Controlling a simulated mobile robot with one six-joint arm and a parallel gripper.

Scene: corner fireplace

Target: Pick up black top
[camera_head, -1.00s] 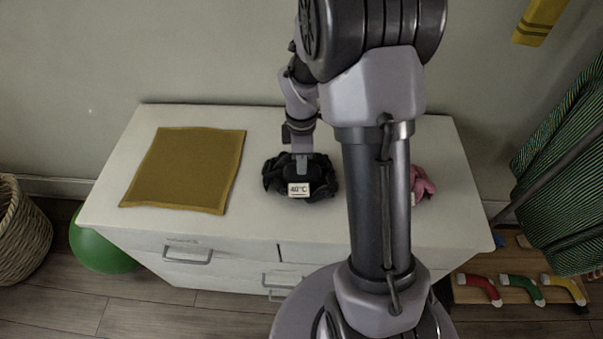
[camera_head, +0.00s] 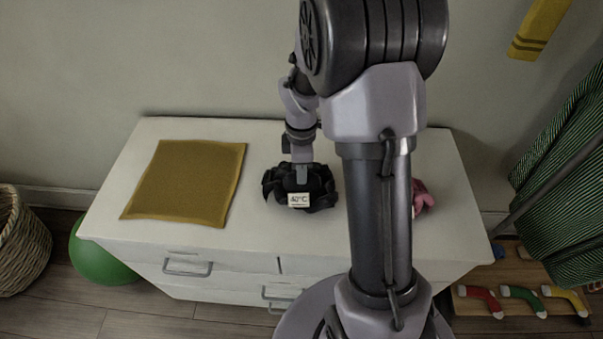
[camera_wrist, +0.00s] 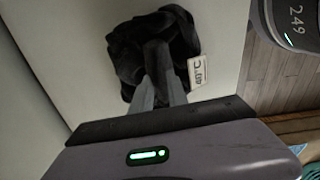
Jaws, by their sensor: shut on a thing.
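The black top (camera_head: 318,185) is a crumpled dark bundle on the white dresser top, with a white tag reading "40°C" at its front. My gripper (camera_head: 302,178) points down into the bundle from above and is shut on its cloth. In the wrist view the black top (camera_wrist: 172,38) lies beyond my gripper (camera_wrist: 160,82), whose fingertips are partly hidden in the folds. The tag (camera_wrist: 195,71) hangs beside the fingers. I cannot tell whether the top is lifted off the dresser.
A mustard cloth (camera_head: 186,182) lies flat on the white dresser (camera_head: 256,232) to the left. A pink item (camera_head: 422,196) is partly hidden behind my arm. A green ball (camera_head: 103,262) and a wicker basket (camera_head: 20,242) stand on the floor at left. Striped green fabric (camera_head: 565,190) is at right.

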